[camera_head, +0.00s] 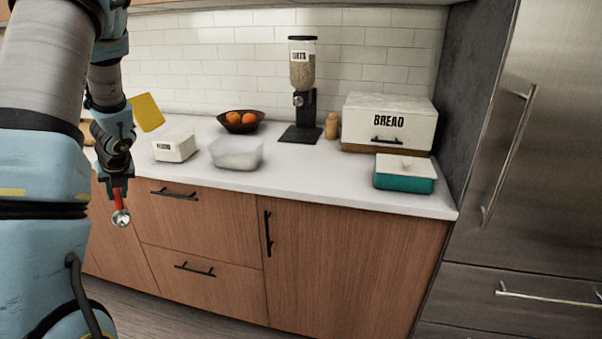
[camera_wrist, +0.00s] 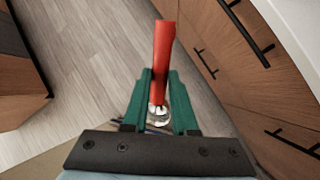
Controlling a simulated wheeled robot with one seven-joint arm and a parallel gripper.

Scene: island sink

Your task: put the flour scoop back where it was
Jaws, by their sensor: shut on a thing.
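The scoop has a red handle (camera_head: 119,199) and a small shiny metal end (camera_head: 121,218). My gripper (camera_head: 117,187) is shut on it and holds it in the air in front of the cabinet fronts, below counter height. In the wrist view, the red handle (camera_wrist: 164,50) lies between the green fingers of my gripper (camera_wrist: 160,82) and reaches past their tips. The metal part (camera_wrist: 158,114) shows between the fingers, nearer the palm. A small white box (camera_head: 175,147) with a dark label, too small to read surely, stands on the counter right of my gripper.
The white counter (camera_head: 310,178) carries a clear container (camera_head: 236,153), a fruit bowl (camera_head: 240,122), an oats dispenser (camera_head: 302,85), a bread box (camera_head: 389,124) and a teal box (camera_head: 404,174). A yellow flat thing (camera_head: 147,112) is beside my arm. Drawer handles (camera_head: 174,194) stick out below.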

